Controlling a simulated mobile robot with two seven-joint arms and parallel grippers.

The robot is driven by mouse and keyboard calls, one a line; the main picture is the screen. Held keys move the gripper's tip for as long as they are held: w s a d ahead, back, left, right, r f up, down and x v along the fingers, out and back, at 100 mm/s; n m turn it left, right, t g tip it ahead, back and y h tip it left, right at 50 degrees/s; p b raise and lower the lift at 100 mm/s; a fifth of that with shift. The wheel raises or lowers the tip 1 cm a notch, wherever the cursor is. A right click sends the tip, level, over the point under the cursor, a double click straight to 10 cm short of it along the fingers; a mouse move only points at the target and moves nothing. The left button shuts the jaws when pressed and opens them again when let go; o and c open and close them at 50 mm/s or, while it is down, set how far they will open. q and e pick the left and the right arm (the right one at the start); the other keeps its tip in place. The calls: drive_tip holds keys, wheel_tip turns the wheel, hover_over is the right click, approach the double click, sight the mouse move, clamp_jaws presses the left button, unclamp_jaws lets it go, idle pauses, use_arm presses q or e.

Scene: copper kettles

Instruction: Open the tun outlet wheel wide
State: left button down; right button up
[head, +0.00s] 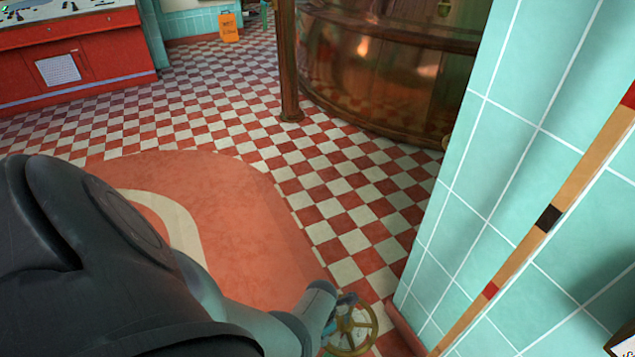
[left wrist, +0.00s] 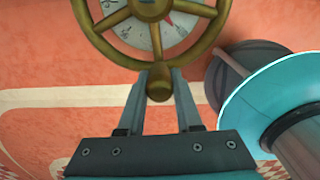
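The tun outlet wheel (head: 375,326) is a brass spoked handwheel low at the bottom of the head view, near the foot of the tiled wall. In the left wrist view the wheel (left wrist: 107,46) fills the top, with a pale dial (left wrist: 138,33) bearing a red mark behind its spokes. A round brass knob (left wrist: 159,84) sits on its near rim. My left gripper (left wrist: 160,76) has one finger on each side of this knob and appears closed on it. In the head view the left gripper (head: 344,302) is small at the wheel's upper edge. My right gripper is out of view.
A teal tiled wall (head: 515,130) with a banded wooden strip (head: 550,215) stands close on the right. A large copper vessel (head: 385,75) stands behind. A red console (head: 75,60) is at the far left. The checkered floor (head: 200,115) between is clear.

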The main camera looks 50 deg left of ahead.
use_arm(q)
drive_tip(key=shift+d, duration=0.6)
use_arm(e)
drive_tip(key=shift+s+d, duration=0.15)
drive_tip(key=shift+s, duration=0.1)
use_arm(q)
drive_tip(key=shift+w, duration=0.15)
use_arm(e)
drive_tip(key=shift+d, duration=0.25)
use_arm(q)
drive_tip(key=c, duration=0.6)
unclamp_jaws()
drive_tip(key=shift+a, duration=0.1)
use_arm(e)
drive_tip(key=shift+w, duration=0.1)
use_arm(q)
drive_tip(key=shift+a+r, duration=0.1)
